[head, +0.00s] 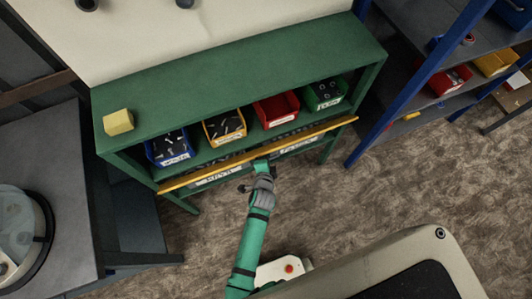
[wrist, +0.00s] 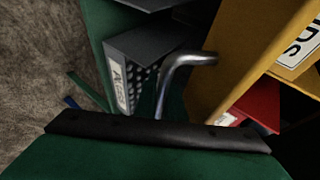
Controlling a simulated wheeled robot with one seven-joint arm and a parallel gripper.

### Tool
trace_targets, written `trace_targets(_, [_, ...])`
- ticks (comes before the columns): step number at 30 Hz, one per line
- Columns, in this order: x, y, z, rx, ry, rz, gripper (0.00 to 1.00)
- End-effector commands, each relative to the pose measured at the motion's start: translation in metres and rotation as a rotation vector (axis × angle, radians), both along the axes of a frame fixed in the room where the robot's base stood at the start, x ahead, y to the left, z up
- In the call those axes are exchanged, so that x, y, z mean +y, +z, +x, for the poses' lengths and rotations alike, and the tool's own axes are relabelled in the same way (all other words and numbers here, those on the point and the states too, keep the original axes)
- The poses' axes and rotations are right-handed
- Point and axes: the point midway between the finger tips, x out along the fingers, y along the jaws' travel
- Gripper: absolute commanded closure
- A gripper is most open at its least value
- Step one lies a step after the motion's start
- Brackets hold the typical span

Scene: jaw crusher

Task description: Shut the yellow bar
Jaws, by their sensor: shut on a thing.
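The yellow bar (head: 310,135) is long and thin. In the head view it runs at a slant across the front of the green bench (head: 240,75), its right end higher in the picture. My gripper (head: 262,166) meets the bar near its middle and looks shut on it; my grey hand hides the exact contact. In the wrist view a broad yellow surface (wrist: 232,60) fills the upper right; I cannot tell whether it is the bar. A bent metal rod (wrist: 182,62) stands beside it.
Blue (head: 168,148), yellow (head: 224,127), red (head: 277,109) and green (head: 324,94) bins stand behind the bar. Labelled dark boxes lie below it. A yellow block (head: 118,122) sits on the bench top. Blue-posted shelving (head: 375,115) stands right. The floor (head: 400,185) in front is open.

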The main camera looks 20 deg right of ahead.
Motion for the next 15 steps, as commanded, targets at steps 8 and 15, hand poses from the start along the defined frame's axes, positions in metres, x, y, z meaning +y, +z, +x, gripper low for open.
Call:
trace_targets(8, [-0.0022,0.0048,-0.0030,0.130,-0.003,-0.008,1.00])
trace_targets(15, [-0.0026,0.0092,-0.0067,0.319,-0.001,-0.017,1.00])
